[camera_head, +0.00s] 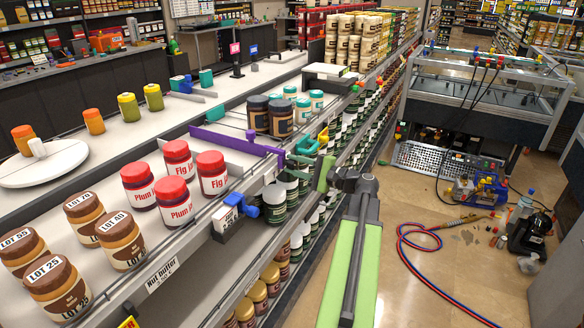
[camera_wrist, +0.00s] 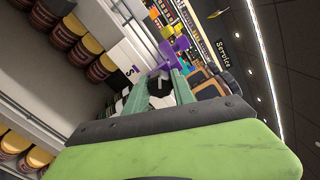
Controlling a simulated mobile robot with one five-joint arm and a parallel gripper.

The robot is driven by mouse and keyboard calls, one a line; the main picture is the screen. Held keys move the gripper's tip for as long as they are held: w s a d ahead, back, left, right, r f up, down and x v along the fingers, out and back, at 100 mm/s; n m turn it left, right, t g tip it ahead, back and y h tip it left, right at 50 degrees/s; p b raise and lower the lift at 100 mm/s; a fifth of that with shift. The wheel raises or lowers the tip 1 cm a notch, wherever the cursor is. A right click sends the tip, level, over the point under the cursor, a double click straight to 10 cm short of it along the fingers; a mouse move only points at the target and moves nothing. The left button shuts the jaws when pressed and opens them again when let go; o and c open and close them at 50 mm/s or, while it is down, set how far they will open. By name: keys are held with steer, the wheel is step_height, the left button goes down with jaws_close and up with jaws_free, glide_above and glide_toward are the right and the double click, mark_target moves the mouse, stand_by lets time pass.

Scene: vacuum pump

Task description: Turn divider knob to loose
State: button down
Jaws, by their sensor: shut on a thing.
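The purple divider (camera_head: 236,141) runs across the shelf between the red-lidded jars and the dark-lidded jars. Its front end is at the shelf's front rail. My gripper (camera_head: 296,159) is at that front end, its green fingers pointing at it. In the wrist view my gripper (camera_wrist: 160,88) is shut on a small dark knob (camera_wrist: 159,84), with one finger on each side. Purple parts (camera_wrist: 174,52) show just beyond the fingertips. In the head view the knob is hidden by the fingers, and its turn position cannot be told.
Red-lidded jars (camera_head: 176,160) stand left of the divider, and dark-lidded jars (camera_head: 281,117) stand close behind it. A box with a blue knob (camera_head: 250,211) sits on the rail nearby. A red and blue hose (camera_head: 408,252) lies on the floor at right.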

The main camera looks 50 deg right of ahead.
steer(key=shift+n, duration=1.6)
steer(key=c, duration=1.1)
jaws_free()
steer(key=shift+o, duration=0.2)
steer(key=shift+s, duration=0.1)
steer(key=v, duration=1.7)
steer(key=shift+s, duration=0.15)
